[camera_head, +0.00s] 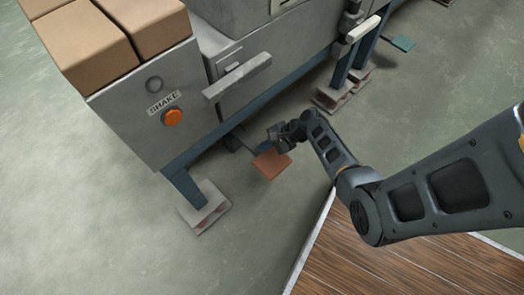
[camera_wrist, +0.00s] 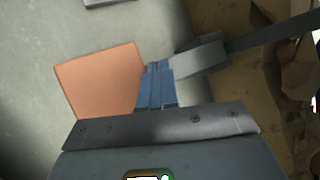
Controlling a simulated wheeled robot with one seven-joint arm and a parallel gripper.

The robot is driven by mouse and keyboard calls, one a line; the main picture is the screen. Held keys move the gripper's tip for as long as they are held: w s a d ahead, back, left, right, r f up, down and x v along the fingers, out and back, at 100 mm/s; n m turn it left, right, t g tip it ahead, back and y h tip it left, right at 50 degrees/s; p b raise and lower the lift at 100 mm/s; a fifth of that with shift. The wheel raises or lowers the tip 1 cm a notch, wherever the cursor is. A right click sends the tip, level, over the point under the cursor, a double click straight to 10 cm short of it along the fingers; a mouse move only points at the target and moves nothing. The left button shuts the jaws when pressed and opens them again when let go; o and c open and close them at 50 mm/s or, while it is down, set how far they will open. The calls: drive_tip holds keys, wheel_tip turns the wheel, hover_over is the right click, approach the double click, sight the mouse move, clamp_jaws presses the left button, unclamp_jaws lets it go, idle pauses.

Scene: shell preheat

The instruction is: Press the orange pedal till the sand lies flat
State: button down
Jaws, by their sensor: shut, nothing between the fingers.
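The orange pedal (camera_head: 270,164) is a flat square plate low beside the grey machine, on an arm that runs back under it. In the wrist view the pedal (camera_wrist: 98,84) lies just left of my fingers. My gripper (camera_head: 276,133) is at the pedal's back edge, pointing down. Its blue fingers (camera_wrist: 157,84) are shut with nothing between them. I cannot tell whether they touch the pedal. Brown lumpy material (camera_wrist: 265,50) fills the right of the wrist view; I cannot tell whether it is the sand.
The grey machine (camera_head: 150,120) has an orange button (camera_head: 172,117) under a SHAKE label, and a handle bar (camera_head: 237,77). Brown boxes (camera_head: 95,60) sit on top. Its blue leg stands on a foot plate (camera_head: 204,207). A wood-topped surface (camera_head: 350,262) is at lower right. Floor at left is clear.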

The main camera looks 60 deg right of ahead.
sight(265, 153)
drive_tip(key=shift+f, duration=0.15)
drive_tip(key=shift+f, duration=0.3)
drive_tip(key=shift+s+a+f+b, duration=0.1)
drive_tip(key=shift+s+f+b, duration=0.05)
drive_tip(key=shift+f+b, duration=1.55)
idle(1.8)
drive_tip(key=shift+s+a+f+b, duration=0.1)
drive_tip(key=shift+s+f+b, duration=0.15)
drive_tip(key=shift+f+b, duration=0.55)
idle(0.9)
drive_tip(key=shift+f+p, duration=0.1)
drive_tip(key=shift+p, duration=0.25)
drive_tip(key=shift+a+r+p, duration=0.1)
drive_tip(key=shift+r+p, duration=2.4)
drive_tip(key=shift+w+r+p, duration=0.15)
drive_tip(key=shift+r+p, duration=0.15)
drive_tip(key=shift+r, duration=0.1)
drive_tip(key=shift+w+d+r, duration=0.1)
drive_tip(key=shift+d, duration=0.1)
